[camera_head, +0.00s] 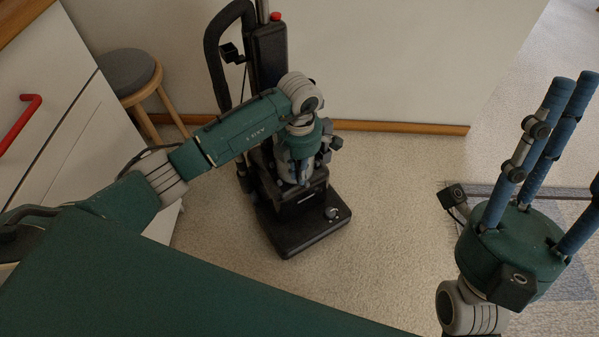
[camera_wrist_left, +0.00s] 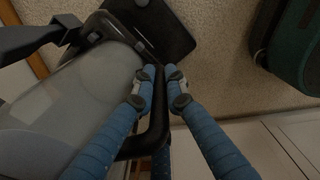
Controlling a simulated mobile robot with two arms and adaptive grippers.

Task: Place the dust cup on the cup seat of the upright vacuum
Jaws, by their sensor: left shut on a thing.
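The upright vacuum (camera_head: 268,55) stands in the middle of the head view, with its black floor head (camera_head: 305,235) flat on the carpet. My left gripper (camera_head: 301,172) is low in front of the vacuum body, just above the floor head. In the left wrist view its blue fingers (camera_wrist_left: 163,78) are shut on the black handle of the dust cup. The grey, cloudy dust cup (camera_wrist_left: 70,105) fills the left side there. In the head view my arm hides most of the cup, and I cannot tell whether it touches the seat. My right gripper (camera_head: 575,115) is open and empty.
A round grey-topped stool (camera_head: 130,70) stands behind at the left, beside a white cabinet with a red handle (camera_head: 18,124). A pale wall with a wooden skirting (camera_head: 400,128) is behind the vacuum. Carpet to its right is clear up to a rug (camera_head: 450,238).

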